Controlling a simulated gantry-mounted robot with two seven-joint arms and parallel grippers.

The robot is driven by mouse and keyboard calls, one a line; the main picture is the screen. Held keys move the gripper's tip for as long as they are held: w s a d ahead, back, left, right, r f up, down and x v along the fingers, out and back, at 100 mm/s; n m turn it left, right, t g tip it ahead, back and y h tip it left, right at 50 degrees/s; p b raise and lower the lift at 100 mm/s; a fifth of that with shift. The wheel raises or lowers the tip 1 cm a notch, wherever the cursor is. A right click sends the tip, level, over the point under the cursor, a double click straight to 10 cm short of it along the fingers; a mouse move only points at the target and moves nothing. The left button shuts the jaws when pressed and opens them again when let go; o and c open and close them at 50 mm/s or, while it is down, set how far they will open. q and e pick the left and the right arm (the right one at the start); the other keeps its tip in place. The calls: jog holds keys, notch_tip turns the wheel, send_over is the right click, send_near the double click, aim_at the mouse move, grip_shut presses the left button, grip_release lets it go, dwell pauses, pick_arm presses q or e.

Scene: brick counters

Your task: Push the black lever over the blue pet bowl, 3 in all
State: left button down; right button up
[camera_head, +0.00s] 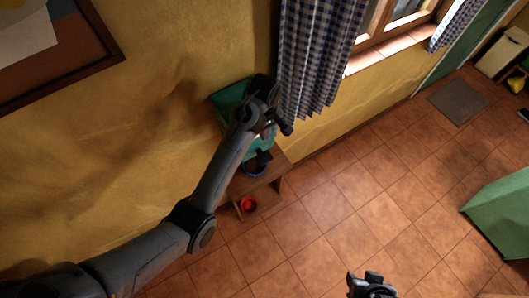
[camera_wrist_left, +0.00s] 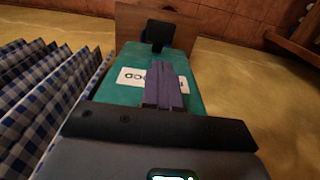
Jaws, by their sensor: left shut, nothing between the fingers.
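A teal dispenser (camera_head: 228,97) with a white label (camera_wrist_left: 133,77) stands against the yellow wall; its body also shows in the left wrist view (camera_wrist_left: 108,92). The black lever (camera_head: 263,157) sticks out at its front, over the blue pet bowl (camera_head: 254,170). In the left wrist view the lever (camera_wrist_left: 160,33) shows beyond my fingertips, and the bowl is mostly hidden. My left gripper (camera_head: 268,132) is shut and empty, above the dispenser, its fingers (camera_wrist_left: 163,84) pointing toward the lever. Contact with the lever cannot be told. My right gripper (camera_head: 372,280) is at the bottom edge, its jaws unclear.
The dispenser and blue bowl are on a small wooden stand (camera_head: 273,172). A red bowl (camera_head: 248,204) sits lower down by the stand. A blue checked curtain (camera_head: 312,60) hangs close beside my left wrist.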

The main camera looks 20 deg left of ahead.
pick_arm(q)
jog(key=shift+f, duration=0.1)
jog(key=p, duration=0.3)
send_near(265, 157)
notch_tip(265, 157, down, 7)
jog(key=shift+a+r, duration=0.1)
pick_arm(e)
notch_tip(265, 157, up, 3)
jog(key=shift+f, duration=0.1)
jog(key=shift+w+f, duration=0.1)
